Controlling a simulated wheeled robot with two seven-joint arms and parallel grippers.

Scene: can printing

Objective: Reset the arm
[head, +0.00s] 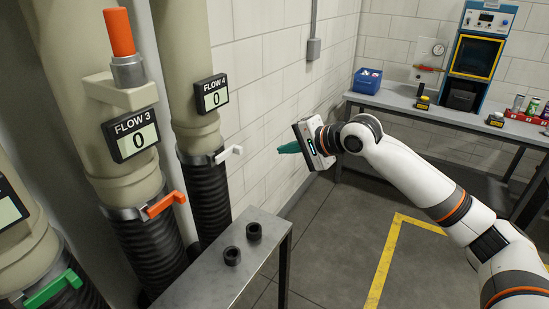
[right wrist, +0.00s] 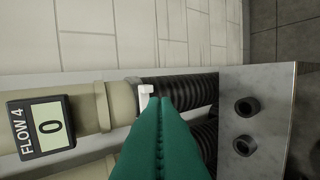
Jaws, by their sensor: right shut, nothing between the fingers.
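My right arm (head: 400,165) reaches in from the right in the head view. Its right gripper (head: 281,149) points left toward the pipes, with teal fingers shut and nothing between them. In the right wrist view the closed teal fingers (right wrist: 158,104) fill the lower middle. Their tips appear near the white lever (right wrist: 145,97) of the FLOW 4 pipe; in the head view the gripper is clearly apart from that white lever (head: 229,154), to its right. My left gripper is not in view.
FLOW 3 (head: 133,134) and FLOW 4 (head: 211,93) displays read 0. An orange lever (head: 165,204) and a green lever (head: 53,289) sit on other pipes. A metal table (head: 205,280) holds two dark round sockets. A workbench (head: 430,110) stands at the back right. Floor between is clear.

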